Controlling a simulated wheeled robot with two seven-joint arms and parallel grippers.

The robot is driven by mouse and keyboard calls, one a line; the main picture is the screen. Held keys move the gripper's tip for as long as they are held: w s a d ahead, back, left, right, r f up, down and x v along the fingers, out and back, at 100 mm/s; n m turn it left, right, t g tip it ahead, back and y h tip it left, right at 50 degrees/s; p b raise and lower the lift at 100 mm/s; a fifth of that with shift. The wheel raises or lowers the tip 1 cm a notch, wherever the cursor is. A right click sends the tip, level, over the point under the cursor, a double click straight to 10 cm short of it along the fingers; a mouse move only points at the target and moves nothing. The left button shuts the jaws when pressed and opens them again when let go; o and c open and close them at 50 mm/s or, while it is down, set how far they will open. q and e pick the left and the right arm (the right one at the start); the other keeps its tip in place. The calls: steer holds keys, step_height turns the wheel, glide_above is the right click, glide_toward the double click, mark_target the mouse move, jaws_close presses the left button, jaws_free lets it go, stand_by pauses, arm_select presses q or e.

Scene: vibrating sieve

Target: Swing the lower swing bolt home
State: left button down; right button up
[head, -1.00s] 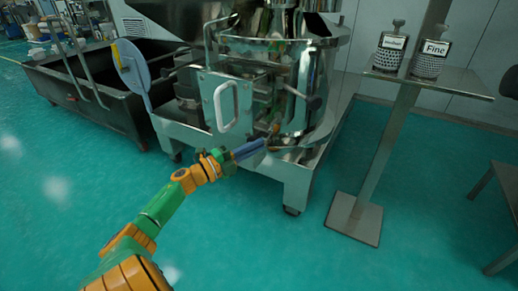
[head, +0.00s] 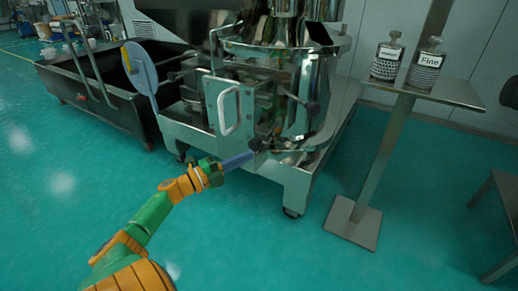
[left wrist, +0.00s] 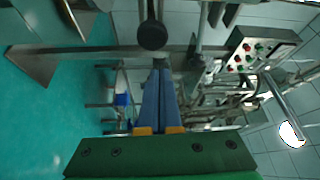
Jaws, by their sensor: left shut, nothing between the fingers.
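The steel vibrating sieve (head: 320,80) stands in the middle of the head view, with a door and pale loop handle (head: 228,110) on its near side. My left gripper (head: 250,156) is low in front of the machine, its blue fingers pressed together and empty. A dark knob (head: 263,144), perhaps the lower swing bolt's, lies just beyond the fingertips. In the left wrist view the shut fingers (left wrist: 160,72) point at a round black knob on a rod (left wrist: 152,36); contact is unclear. Another dark knob (head: 313,107) sits higher on the right. My right gripper is out of view.
A dark trough (head: 105,95) stands at the left. A steel stand (head: 450,92) at the right holds two mesh containers, one labelled Fine (head: 427,65). A control box with coloured buttons (left wrist: 255,52) shows in the left wrist view. The green floor in front is clear.

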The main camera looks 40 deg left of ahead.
arm_select(q)
steer(key=s+a, duration=0.2)
steer(key=s, duration=0.1)
steer(key=shift+s+f, duration=0.1)
steer(key=shift+f, duration=0.1)
